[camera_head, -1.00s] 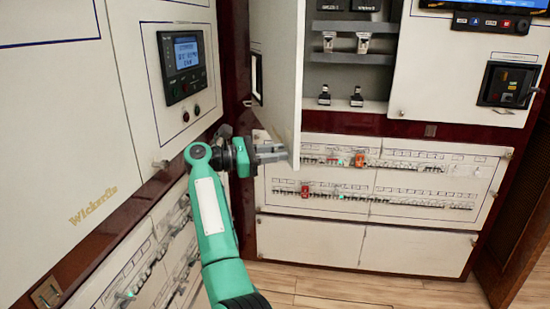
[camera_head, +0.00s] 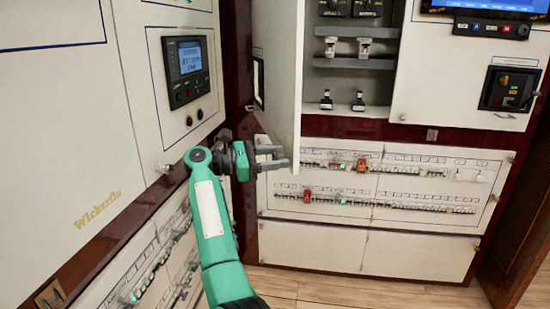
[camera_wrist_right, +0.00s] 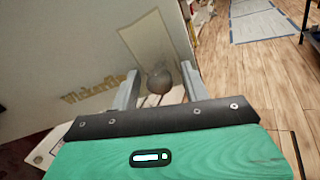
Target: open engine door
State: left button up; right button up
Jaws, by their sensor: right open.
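The tall white door (camera_head: 279,75) stands swung open beside the breaker compartment in the head view. I take it for the engine door. My right gripper (camera_head: 275,157) is by its lower edge, with its two fingers apart and pointing right. In the right wrist view, the open gripper (camera_wrist_right: 158,88) has a round knob (camera_wrist_right: 159,80) between its fingers. No clear contact shows. The knob is close to a pale panel (camera_wrist_right: 60,55) with gold "Wickerflo" lettering. I cannot tell for sure whether this panel is the same door. My left gripper is not in view.
The left cabinet (camera_head: 60,130) with its control display (camera_head: 187,70) stands close to my right arm. Breaker rows (camera_head: 385,175) and a lower white panel (camera_head: 310,243) lie behind the gripper. Wooden floor (camera_head: 370,290) is clear in front.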

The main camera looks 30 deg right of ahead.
aim_at(289, 77)
notch_tip(289, 77, up, 20)
jog(key=shift+r+p, duration=0.1)
jog(key=shift+p, duration=0.9)
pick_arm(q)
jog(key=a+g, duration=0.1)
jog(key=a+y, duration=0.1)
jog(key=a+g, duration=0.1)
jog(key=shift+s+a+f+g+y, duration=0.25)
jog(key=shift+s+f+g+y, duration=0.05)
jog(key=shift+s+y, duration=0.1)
